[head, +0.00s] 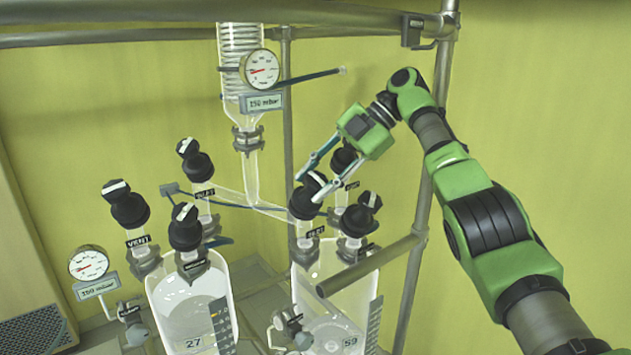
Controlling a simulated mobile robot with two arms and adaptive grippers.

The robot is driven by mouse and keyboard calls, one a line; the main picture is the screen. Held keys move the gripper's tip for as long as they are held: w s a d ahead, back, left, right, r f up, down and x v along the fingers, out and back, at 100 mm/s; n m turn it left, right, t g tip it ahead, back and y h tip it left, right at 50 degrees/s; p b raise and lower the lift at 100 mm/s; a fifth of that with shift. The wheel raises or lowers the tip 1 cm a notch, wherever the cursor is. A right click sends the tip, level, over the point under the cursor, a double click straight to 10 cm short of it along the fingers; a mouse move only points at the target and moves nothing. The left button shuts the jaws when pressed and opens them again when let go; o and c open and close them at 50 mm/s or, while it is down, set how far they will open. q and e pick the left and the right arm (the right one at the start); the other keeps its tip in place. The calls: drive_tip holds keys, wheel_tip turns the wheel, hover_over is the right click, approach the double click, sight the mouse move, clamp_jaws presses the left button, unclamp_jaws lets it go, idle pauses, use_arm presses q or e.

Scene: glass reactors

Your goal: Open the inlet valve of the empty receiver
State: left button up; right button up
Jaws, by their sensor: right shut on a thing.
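I cannot tell for sure from the glass which is empty. My right gripper (308,193) comes down from the upper right, its fingers shut around the black valve knob (303,208) at the front left of the right receiver. The small label (315,232) under that knob is hard to read. The knob's white mark is partly covered by the fingers. My left gripper is not in view.
Other black knobs crowd close by: the right receiver's right knob (360,215), its back knob (343,160), and the left receiver's vent knob (126,204). A metal rail (365,268) crosses before the right receiver. A gauge (261,69) and glass condenser hang above.

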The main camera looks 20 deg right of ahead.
idle(0.3)
drive_tip(key=o, duration=1.1)
